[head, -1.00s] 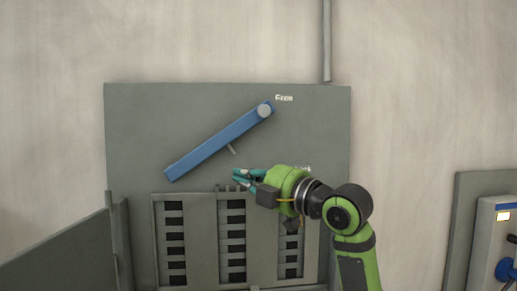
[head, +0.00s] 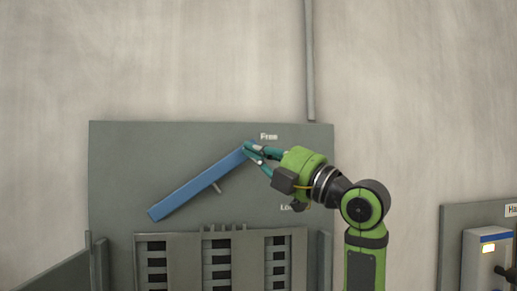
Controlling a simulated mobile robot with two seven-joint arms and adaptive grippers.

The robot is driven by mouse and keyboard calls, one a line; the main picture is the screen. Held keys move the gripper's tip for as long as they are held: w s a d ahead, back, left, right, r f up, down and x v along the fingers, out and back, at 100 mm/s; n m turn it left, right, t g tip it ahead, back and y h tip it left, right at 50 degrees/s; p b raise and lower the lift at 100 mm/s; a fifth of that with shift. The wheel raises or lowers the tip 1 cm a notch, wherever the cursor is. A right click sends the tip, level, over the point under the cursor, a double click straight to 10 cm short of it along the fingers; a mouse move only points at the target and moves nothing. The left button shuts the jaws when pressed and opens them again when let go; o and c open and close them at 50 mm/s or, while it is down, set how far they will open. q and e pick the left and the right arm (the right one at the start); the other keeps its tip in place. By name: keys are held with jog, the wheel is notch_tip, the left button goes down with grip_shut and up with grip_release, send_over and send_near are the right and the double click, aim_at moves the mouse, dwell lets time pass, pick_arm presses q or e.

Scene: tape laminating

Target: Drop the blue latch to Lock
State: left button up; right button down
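The blue latch (head: 200,184) is a long bar on the grey panel, tilted with its left end low and its right end high. A small grey peg (head: 217,187) sticks out below its middle. The upper right end lies beside the "Free" label (head: 269,136). The "Lock" label (head: 286,207) is lower down, partly hidden by my gripper. My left gripper is out of view.
The grey panel (head: 120,160) stands against a pale wall with a vertical pipe (head: 310,60) above it. Slotted racks (head: 188,260) sit below the latch. A grey side plate (head: 50,275) is at lower left. Another panel with a control box (head: 487,262) is at right.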

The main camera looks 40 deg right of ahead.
jog(key=p+x, duration=0.4)
jog(key=x, duration=0.4)
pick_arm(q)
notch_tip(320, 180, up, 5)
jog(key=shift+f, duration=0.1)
pick_arm(e)
jog(key=d+f, duration=0.1)
jog(key=s+d+f, duration=0.1)
jog(key=d, duration=0.1)
jog(key=shift+s, duration=0.25)
pick_arm(q)
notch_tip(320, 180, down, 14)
jog(key=b, duration=1.4)
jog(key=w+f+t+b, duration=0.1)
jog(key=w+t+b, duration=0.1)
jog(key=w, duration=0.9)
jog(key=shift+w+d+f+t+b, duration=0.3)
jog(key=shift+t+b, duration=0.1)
jog(key=shift+b, duration=0.45)
pick_arm(e)
jog(key=s+d+f+m+t+h, duration=0.1)
jog(key=d+f+m+t+h, duration=0.1)
jog(key=f+m+h, duration=0.2)
jog(key=s+d+f+m+t+h, duration=0.1)
jog(key=d+f+m+t+h, duration=0.1)
jog(key=f+m+h, duration=0.2)
jog(key=shift+s+f+m+t, duration=0.35)
jog(key=shift+f+m, duration=1.25)
jog(key=shift+f, duration=1.7)
